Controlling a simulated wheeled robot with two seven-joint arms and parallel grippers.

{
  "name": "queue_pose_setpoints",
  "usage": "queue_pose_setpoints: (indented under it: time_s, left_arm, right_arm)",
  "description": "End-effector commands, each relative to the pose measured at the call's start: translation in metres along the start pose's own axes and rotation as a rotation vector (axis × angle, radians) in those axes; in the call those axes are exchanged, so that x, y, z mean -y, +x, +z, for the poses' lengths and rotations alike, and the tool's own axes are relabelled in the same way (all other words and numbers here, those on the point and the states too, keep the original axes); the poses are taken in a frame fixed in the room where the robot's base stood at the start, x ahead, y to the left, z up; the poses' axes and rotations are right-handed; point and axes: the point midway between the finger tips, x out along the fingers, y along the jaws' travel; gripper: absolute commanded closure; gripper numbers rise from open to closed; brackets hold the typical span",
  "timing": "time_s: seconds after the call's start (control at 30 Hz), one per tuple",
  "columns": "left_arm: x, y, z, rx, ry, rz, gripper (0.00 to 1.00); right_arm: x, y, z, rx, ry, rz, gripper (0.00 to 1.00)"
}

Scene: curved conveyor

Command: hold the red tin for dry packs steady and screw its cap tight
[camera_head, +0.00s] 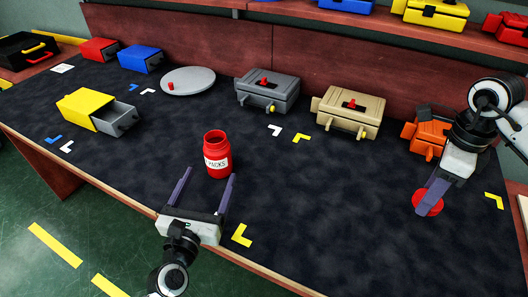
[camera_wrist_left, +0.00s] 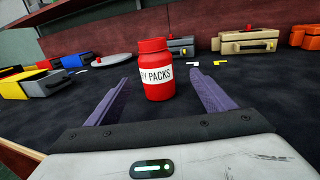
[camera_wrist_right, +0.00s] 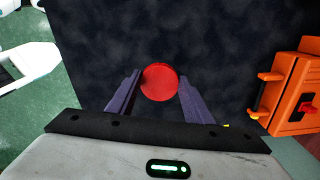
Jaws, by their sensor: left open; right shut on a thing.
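The red tin (camera_head: 217,162) with a white "PACKS" label stands upright on the dark table, its top without the cap. My left gripper (camera_head: 209,174) is open, its fingers pointing at the tin from the near side. In the left wrist view the tin (camera_wrist_left: 155,82) appears centred between the fingertips, with no clear contact. My right gripper (camera_head: 425,200) is shut on the round red cap (camera_head: 428,205), at the right side of the table.
A grey box (camera_head: 267,92), a beige box (camera_head: 348,110) and an orange box (camera_head: 428,133) stand along the back. A yellow box with an open grey drawer (camera_head: 115,118) and a grey disc (camera_head: 190,80) are at left. The table between tin and cap is clear.

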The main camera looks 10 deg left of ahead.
Motion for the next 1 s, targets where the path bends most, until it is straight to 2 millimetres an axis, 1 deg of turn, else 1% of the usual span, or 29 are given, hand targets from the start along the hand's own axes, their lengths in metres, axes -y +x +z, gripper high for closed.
queue_pose_setpoints:
  time_s: [0.03,0.1,0.2,0.57,0.67,0.83,0.9,1.0]
  left_arm:
    - [0.000,0.009,0.002,0.002,-0.001,0.001,0.24]
    - [0.000,0.018,0.001,0.001,-0.001,0.000,0.24]
    - [0.000,0.025,0.000,0.000,-0.001,0.000,0.24]
    - [-0.001,0.028,0.001,0.000,-0.001,0.000,0.24]
    - [-0.004,0.039,0.003,0.001,0.001,0.000,0.24]
    - [-0.008,0.065,0.004,0.000,-0.001,0.000,0.24]
    - [-0.008,0.073,0.003,0.000,0.001,0.000,0.24]
    - [-0.008,0.078,0.003,-0.001,-0.001,0.001,0.24]
  right_arm:
    - [0.000,-0.001,0.000,0.000,0.000,0.000,0.74]
    - [0.000,-0.001,0.000,0.000,0.000,0.000,0.74]
    - [0.000,-0.001,0.000,0.000,0.000,0.000,0.74]
    - [0.000,-0.002,0.000,0.000,0.000,0.000,0.74]
    - [0.000,-0.003,0.000,0.000,0.000,0.000,0.74]
    - [0.000,-0.004,0.000,0.000,0.000,0.000,0.74]
    - [0.000,-0.004,0.000,0.000,0.000,0.000,0.74]
    - [0.000,-0.004,0.000,0.000,0.000,0.000,0.74]
